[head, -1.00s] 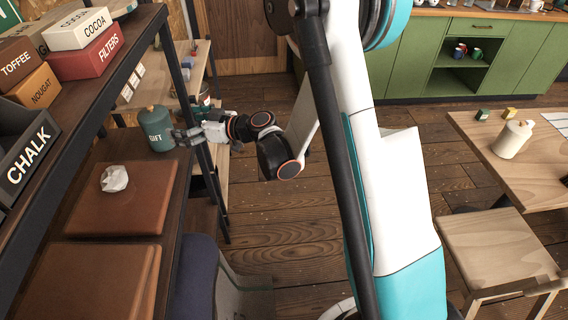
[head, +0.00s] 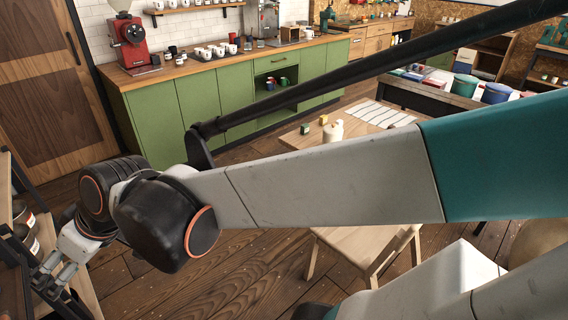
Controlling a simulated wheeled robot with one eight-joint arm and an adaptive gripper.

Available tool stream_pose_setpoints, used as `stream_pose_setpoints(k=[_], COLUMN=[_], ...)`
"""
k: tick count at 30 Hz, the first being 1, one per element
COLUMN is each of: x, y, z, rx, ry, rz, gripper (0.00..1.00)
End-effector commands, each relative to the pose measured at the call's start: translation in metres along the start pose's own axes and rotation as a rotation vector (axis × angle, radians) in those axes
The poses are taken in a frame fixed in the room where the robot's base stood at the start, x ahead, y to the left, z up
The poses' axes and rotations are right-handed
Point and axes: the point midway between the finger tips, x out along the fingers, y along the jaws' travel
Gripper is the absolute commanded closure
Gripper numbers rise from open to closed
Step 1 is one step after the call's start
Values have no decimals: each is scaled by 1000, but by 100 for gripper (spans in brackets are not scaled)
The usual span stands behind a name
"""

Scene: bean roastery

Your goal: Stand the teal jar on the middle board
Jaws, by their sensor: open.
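My gripper (head: 56,286) is at the lower left of the head view. Its fingers are open and point down and left, beside a dark shelf frame. I see nothing held between them, though the fingertips lie close to the picture's edge. The teal jar that the earlier view showed on the shelf is not in view now. The middle board is also out of view.
Dark labelled cans (head: 24,238) stand on a shelf at the left edge. A green counter (head: 215,105) with cups runs along the back. A wooden table (head: 302,133) holds a cream jar (head: 333,131), with a stool (head: 362,248) in front. Wooden floor (head: 225,270) lies open between.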

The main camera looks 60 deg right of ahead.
Motion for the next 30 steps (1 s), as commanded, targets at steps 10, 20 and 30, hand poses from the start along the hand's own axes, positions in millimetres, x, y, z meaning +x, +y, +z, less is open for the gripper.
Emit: stream_pose_setpoints(k=[10,20,30], x=[-60,-70,-70], y=[28,35,35], z=[76,89,89], rx=[109,134,133], ry=[-71,-77,-77], rz=[219,268,267], gripper=[7,7,7])
